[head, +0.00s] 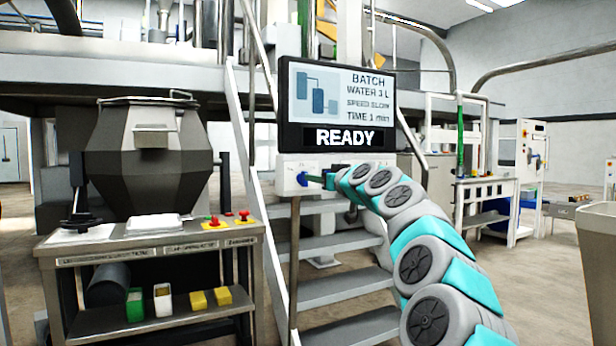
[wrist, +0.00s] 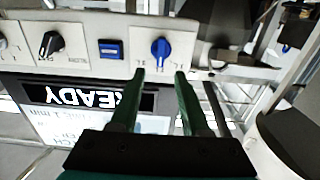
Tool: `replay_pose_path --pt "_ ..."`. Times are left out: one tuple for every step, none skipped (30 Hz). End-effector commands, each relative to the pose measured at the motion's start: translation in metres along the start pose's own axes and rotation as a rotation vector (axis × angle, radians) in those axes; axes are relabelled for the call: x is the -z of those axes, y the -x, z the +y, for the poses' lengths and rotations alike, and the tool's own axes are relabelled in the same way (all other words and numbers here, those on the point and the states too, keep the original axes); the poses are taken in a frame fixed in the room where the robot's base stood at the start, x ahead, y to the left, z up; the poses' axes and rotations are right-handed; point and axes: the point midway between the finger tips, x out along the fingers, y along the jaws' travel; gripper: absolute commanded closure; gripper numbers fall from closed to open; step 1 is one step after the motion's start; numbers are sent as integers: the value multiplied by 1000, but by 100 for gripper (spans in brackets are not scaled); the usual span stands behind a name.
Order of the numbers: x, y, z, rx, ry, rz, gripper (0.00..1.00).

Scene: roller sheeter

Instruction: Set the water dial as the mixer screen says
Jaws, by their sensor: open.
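The mixer screen (head: 336,105) reads BATCH, WATER 3 L, SPEED SLOW, TIME 1 min, with READY below. Under it is a pale control panel (head: 290,168). In the wrist view, which is upside down, the panel carries a blue dial (wrist: 160,47) with small marks ending in L around it; I cannot read its setting surely. My gripper (wrist: 160,74) is open, its two green fingers pointing at the blue dial, one to each side in the picture and apart from it. In the head view my gripper (head: 316,180) is at the panel, small and partly hidden by my arm.
Beside the blue dial are a blue square button (wrist: 110,48) and a black dial (wrist: 50,43). Metal stairs (head: 335,290) stand behind the panel. At left, a grey mixer bowl (head: 150,165) stands behind a steel bench (head: 150,245). A beige bin (head: 597,250) is at right.

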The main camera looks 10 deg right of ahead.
Motion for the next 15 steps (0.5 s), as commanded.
replay_pose_path --pt "0 -6 0 -2 2 -1 54" --pt "0 -9 0 -2 2 0 54" --pt "0 -12 -1 -1 2 0 54" --pt "0 -14 0 -2 1 0 54" --pt "0 -17 0 -2 1 0 54" --pt "0 -20 1 -2 1 -1 54" --pt "0 -22 1 -2 2 -1 54" --pt "0 -25 1 -2 2 -2 54" --pt "0 -28 0 -1 2 -3 54" --pt "-1 -31 0 0 1 -3 54" --pt "-1 -33 -1 1 1 -3 54" --pt "0 -36 -1 1 2 -3 54" --pt "0 -38 -1 1 2 -2 54" --pt "0 -40 0 -1 2 -1 54" --pt "1 -43 0 -2 1 -1 54"
